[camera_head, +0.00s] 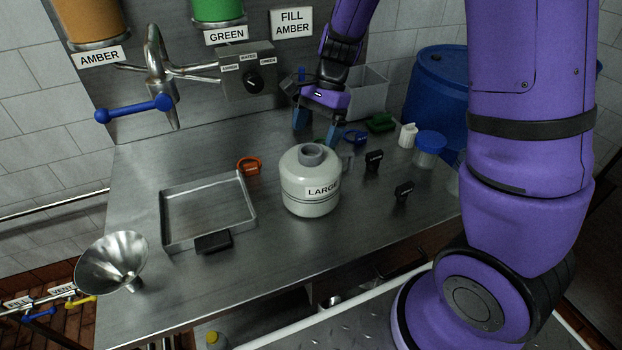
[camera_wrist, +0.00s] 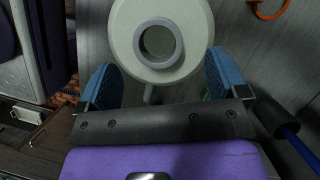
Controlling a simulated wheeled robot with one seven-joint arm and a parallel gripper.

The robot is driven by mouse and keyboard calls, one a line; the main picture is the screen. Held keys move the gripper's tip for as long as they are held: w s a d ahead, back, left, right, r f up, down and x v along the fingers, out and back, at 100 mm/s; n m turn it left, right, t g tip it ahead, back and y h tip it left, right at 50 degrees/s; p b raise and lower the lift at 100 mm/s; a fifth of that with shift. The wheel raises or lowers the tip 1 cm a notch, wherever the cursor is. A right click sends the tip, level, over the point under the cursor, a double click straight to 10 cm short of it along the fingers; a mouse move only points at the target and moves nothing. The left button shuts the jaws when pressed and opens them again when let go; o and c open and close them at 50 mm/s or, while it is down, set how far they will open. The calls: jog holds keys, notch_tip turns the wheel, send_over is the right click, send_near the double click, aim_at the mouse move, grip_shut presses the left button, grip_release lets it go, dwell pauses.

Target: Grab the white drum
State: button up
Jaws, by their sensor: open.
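The white drum (camera_head: 311,186) stands upright on the metal bench, with a grey neck on top and a label reading "LARGE". In the wrist view, the drum (camera_wrist: 190,25) is seen from above with its round open neck toward me. My gripper (camera_head: 316,125) is just behind the drum in the head view, with blue fingers spread apart. In the wrist view, my gripper (camera_wrist: 160,85) is open, its two fingers on either side of the drum's near edge. The fingers look apart from the drum; I cannot tell their exact height against it.
A shallow metal tray (camera_head: 207,243) lies left of the drum, with an orange ring-shaped item (camera_head: 249,166) behind it. A funnel (camera_head: 113,262) is at front left. Right are small black labelled items (camera_head: 373,161), a blue-lidded jar (camera_head: 429,148) and a blue barrel (camera_head: 437,85).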

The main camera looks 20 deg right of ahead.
aim_at(312, 147)
jog(key=shift+x, duration=2.25)
jog(key=shift+s, duration=0.1)
jog(key=c, duration=1.6)
